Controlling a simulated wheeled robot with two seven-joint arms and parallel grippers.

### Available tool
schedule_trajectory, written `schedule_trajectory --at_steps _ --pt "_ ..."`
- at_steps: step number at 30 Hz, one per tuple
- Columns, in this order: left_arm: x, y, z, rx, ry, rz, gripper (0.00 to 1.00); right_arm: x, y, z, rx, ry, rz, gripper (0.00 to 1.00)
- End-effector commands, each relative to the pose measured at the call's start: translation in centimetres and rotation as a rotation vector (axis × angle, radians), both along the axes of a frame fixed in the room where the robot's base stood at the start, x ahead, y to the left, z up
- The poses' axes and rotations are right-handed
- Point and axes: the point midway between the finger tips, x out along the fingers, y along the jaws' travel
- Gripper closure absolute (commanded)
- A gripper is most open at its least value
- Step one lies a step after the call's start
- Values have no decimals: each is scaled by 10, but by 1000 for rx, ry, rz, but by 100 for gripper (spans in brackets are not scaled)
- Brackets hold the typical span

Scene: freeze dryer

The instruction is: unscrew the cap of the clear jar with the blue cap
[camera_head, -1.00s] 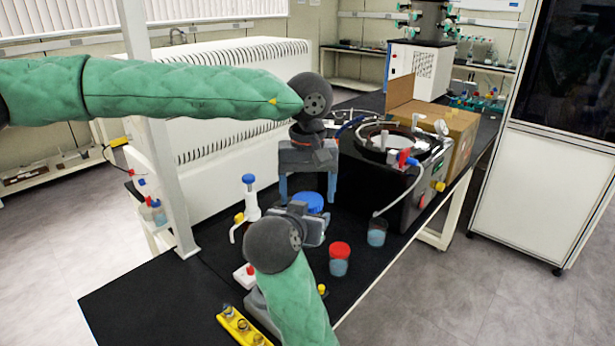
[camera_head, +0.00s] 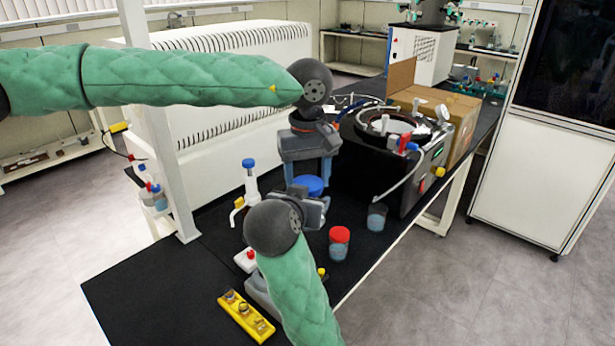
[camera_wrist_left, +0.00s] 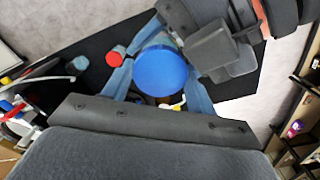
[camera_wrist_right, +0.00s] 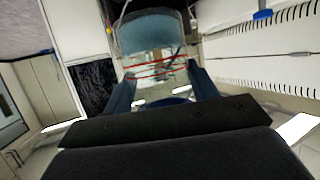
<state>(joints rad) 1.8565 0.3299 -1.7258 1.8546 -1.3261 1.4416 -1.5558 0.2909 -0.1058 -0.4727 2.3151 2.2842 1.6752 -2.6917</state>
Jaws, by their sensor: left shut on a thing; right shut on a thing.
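The clear jar's round blue cap (camera_head: 308,186) shows in the head view, and from above in the left wrist view (camera_wrist_left: 160,70). My left gripper (camera_head: 307,178) reaches down from above and is shut on the blue cap, one blue finger on each side of it. My right gripper (camera_head: 312,208) comes in from the front, low beside the jar, and is shut on its body. The clear jar (camera_wrist_right: 150,35) with bluish content appears large in the right wrist view, beyond the fingers. In the head view my right gripper and arm hide most of its body.
A red-capped jar (camera_head: 339,243) and an open beaker (camera_head: 377,217) stand to the right. A blue-topped dispenser bottle (camera_head: 250,186) stands at left. A yellow rack (camera_head: 246,317) lies in front. The freeze dryer (camera_head: 400,150) is behind right. The black bench (camera_head: 150,290) is bare at front left.

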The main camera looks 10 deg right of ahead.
Motion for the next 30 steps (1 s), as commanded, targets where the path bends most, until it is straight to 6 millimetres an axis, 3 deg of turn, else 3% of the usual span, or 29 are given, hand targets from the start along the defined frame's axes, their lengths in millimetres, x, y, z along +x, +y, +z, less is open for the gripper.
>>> schedule_trajectory --at_steps 12,13,15,16,25,30 --pt "0 0 0 0 0 71 70 0 0 0 0 0 1 100" --pt "0 0 0 0 0 71 37 0 0 0 0 0 0 100" --pt "0 0 0 0 0 70 23 0 0 0 0 0 0 100" --pt "0 0 0 0 0 70 21 0 0 0 0 0 0 100" --pt "0 0 1 0 0 70 21 0 0 0 0 0 0 100" --pt "0 0 14 -1 -1 70 21 0 0 0 0 0 0 100"
